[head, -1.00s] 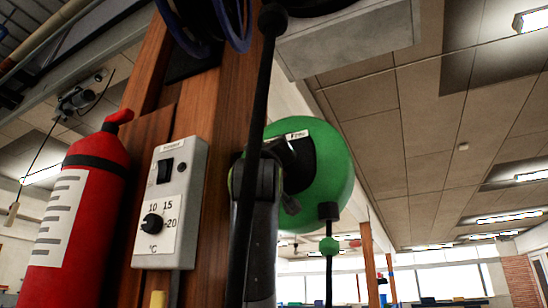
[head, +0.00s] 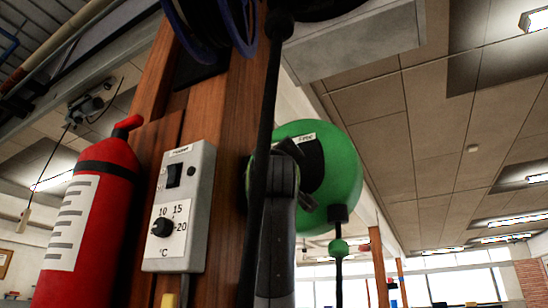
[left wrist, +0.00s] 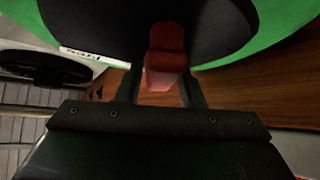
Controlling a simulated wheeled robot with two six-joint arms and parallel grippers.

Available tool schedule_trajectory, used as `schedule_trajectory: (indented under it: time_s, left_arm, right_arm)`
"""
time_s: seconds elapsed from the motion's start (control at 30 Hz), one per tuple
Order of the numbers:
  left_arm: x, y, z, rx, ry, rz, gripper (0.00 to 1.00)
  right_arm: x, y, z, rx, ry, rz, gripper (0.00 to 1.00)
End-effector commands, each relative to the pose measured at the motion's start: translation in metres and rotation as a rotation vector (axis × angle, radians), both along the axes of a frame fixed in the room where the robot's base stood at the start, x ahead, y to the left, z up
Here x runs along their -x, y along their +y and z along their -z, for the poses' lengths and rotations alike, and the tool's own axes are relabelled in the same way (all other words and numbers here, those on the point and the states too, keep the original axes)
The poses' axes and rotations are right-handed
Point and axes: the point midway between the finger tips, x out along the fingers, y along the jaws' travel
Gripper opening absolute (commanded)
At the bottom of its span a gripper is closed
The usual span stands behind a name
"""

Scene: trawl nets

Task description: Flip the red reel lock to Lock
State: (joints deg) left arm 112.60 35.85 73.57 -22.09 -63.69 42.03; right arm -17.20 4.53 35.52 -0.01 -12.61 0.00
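The green reel (head: 345,175) hangs on the right side of the wooden post, with a black hub and a small white label reading what looks like "FREE". In the left wrist view, the red reel lock (left wrist: 165,60) stands out from the black hub (left wrist: 95,25). My left gripper (left wrist: 160,92) has its fingers on either side of the red lock and looks open; a firm grip does not show. In the head view, my left gripper (head: 290,152) is in front of the reel's hub and hides the lock. My right gripper is not in view.
A grey control box (head: 180,205) with a switch and dial sits on the wooden post (head: 228,130). A red extinguisher (head: 95,225) stands left of it. A long black rod (head: 265,130) hangs before my arm. A green ball (head: 338,247) hangs below the reel.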

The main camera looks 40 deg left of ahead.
Motion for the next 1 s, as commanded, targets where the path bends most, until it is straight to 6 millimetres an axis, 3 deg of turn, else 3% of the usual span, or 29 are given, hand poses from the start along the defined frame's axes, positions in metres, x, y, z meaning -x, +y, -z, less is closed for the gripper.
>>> schedule_trajectory:
  time_s: [0.07,0.47,1.0]
  left_arm:
    - [0.000,0.000,0.000,-0.001,0.000,-0.001,0.45]
    - [0.004,-0.004,0.005,-0.003,-0.002,-0.001,0.45]
    - [0.065,-0.056,0.070,-0.003,-0.005,0.001,0.45]
  right_arm:
    - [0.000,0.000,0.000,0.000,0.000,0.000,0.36]
    - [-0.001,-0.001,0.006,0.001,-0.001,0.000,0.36]
    - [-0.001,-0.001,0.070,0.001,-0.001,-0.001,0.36]
